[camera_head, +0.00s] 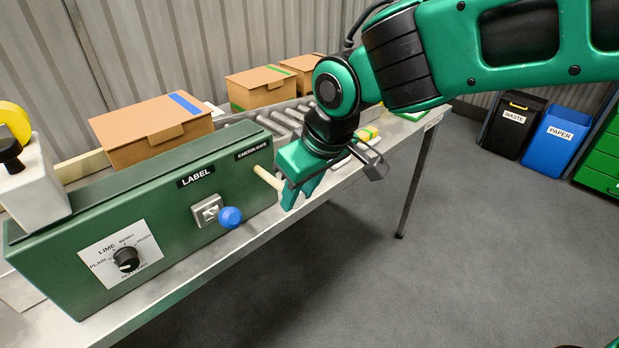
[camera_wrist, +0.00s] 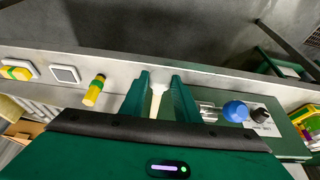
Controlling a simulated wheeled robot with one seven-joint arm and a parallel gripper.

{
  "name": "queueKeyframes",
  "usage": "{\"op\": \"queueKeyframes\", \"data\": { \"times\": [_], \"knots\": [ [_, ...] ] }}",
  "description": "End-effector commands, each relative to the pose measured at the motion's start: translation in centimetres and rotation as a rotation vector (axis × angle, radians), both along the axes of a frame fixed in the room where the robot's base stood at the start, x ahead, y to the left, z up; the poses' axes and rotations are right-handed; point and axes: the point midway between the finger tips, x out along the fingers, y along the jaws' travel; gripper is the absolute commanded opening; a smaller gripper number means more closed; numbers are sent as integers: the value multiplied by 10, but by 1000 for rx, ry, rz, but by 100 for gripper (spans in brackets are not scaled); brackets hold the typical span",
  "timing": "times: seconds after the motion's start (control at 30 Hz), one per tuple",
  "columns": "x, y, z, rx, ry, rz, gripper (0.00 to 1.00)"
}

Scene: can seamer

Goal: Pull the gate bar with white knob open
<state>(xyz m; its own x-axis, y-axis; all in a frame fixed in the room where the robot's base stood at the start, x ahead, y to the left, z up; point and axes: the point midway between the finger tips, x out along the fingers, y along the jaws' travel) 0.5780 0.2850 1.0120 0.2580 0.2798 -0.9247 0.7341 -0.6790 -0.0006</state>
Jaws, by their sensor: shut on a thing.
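The gate bar (camera_head: 265,178) is a cream rod that juts from the front of the green housing, below the CARTON GATE label (camera_head: 252,149). Its outer end is hidden behind my gripper (camera_head: 289,198) in the head view. In the wrist view, the white knob (camera_wrist: 160,88) and the pale bar (camera_wrist: 155,105) lie between the two green fingers of my gripper (camera_wrist: 160,80). The gripper is shut on the bar at or close behind the knob.
The green housing (camera_head: 100,215) carries a blue knob (camera_head: 230,217) at a LABEL switch and a black LIME/PLAIN dial (camera_head: 126,259). Cartons (camera_head: 150,125) stand behind it by the rollers (camera_head: 290,118). A yellow-green cylinder (camera_wrist: 95,90) is near the fingers. Floor in front is clear.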

Motion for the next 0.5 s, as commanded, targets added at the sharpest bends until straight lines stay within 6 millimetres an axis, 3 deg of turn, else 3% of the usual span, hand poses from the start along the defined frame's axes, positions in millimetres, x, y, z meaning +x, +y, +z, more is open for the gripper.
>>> {"op": "queueKeyframes", "data": {
  "times": [0.4, 0.43, 0.5],
  "knots": [
    [-4, -1, 1, -2, -2, 2, 0],
    [-4, -1, 1, -2, -2, 1, 34],
    [-4, 0, 1, -1, -2, 2, 47]
  ]
}}
